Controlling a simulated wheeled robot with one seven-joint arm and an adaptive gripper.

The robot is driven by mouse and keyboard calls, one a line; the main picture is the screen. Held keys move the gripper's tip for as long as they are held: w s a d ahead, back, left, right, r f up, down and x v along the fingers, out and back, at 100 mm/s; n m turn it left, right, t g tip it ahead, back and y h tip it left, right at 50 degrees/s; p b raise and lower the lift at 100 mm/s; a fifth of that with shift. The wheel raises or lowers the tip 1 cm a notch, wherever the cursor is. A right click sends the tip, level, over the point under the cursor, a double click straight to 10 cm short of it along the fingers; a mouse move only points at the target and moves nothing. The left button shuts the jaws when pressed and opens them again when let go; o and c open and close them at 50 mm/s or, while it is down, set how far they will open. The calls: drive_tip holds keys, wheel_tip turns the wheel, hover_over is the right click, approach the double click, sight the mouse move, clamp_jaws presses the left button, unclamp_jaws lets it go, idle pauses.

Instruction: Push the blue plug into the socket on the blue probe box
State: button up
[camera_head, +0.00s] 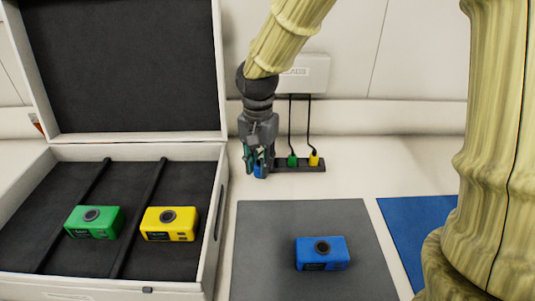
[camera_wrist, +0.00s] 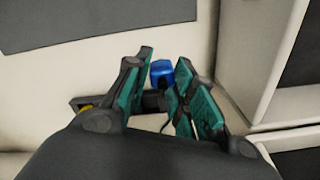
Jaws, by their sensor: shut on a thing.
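The blue plug (camera_head: 259,172) is at the left end of the black holder strip (camera_head: 318,168). My gripper (camera_head: 257,160) points down there and is shut on the plug. In the wrist view the plug (camera_wrist: 161,70) shows between the two teal-padded fingertips (camera_wrist: 163,72), with the strip (camera_wrist: 152,100) just behind it. Whether the plug still touches the strip I cannot tell. The blue probe box (camera_head: 322,264) lies on the grey mat (camera_head: 265,265), a dark round part on its top. Its socket is too small to make out.
A green plug (camera_head: 292,161) and a yellow plug (camera_head: 314,160) stand in the strip, their cables running up to a white wall box (camera_head: 305,72). The open case (camera_head: 212,240) at left holds green (camera_head: 95,224) and yellow (camera_head: 168,226) boxes. A blue mat (camera_head: 420,225) lies at right.

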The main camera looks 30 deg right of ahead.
drive_tip(key=s+a, duration=0.4)
drive_tip(key=shift+s+a+r, duration=0.3)
drive_tip(key=shift+s+a, duration=0.05)
drive_tip(key=shift+a, duration=0.05)
